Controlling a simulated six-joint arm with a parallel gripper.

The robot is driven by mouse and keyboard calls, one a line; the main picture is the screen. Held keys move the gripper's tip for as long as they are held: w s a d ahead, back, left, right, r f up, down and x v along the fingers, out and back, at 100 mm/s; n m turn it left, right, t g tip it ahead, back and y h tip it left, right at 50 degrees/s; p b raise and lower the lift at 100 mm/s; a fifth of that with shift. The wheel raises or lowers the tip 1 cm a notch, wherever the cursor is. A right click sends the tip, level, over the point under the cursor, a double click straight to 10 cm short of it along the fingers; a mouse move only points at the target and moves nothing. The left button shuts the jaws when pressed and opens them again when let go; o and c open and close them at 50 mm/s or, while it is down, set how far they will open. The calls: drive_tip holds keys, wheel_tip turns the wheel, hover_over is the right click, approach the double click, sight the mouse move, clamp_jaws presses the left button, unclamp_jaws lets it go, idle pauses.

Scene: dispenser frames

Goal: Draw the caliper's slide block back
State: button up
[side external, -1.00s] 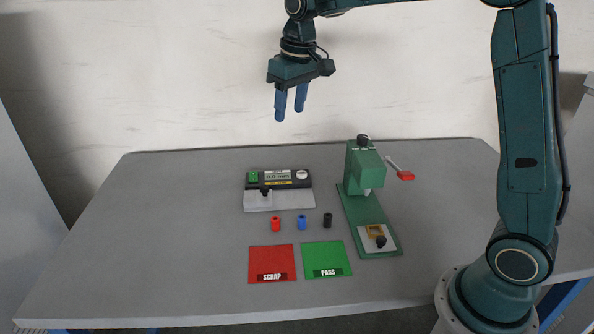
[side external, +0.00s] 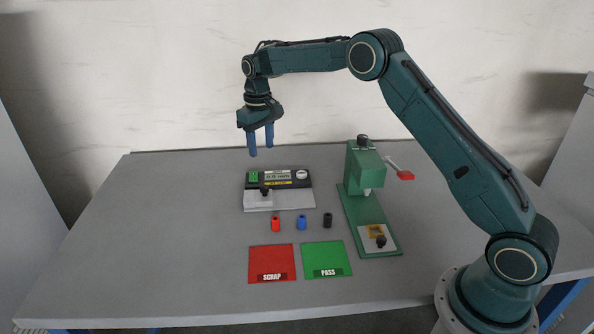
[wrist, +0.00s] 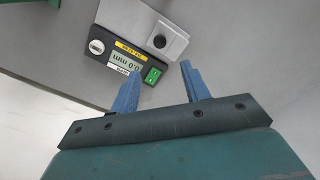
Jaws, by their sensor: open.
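The caliper (side external: 297,185) is a dark panel with a green button, a display and a white round knob, on a light grey base toward the back of the table. Its slide block (side external: 264,191) carries a black knob at the left part of the light base. In the wrist view the caliper (wrist: 125,45) lies beyond the fingers, and its black knob (wrist: 159,41) shows on the light base. The display there reads 0.0 mm, upside down. My gripper (side external: 262,153) is open and empty, fingers pointing down, above and behind the caliper's left end, touching nothing.
Red (side external: 276,224), blue (side external: 301,222) and black (side external: 327,219) small cylinders stand in front of the caliper. Red SCRAP (side external: 271,259) and green PASS (side external: 325,257) pads lie nearer. A green press (side external: 364,170) with a red-tipped lever stands right. The table's left side is clear.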

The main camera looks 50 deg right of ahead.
sight(264, 187)
wheel_tip(264, 187, down, 14)
drive_tip(key=shift+r, duration=0.1)
idle(0.9)
clamp_jaws()
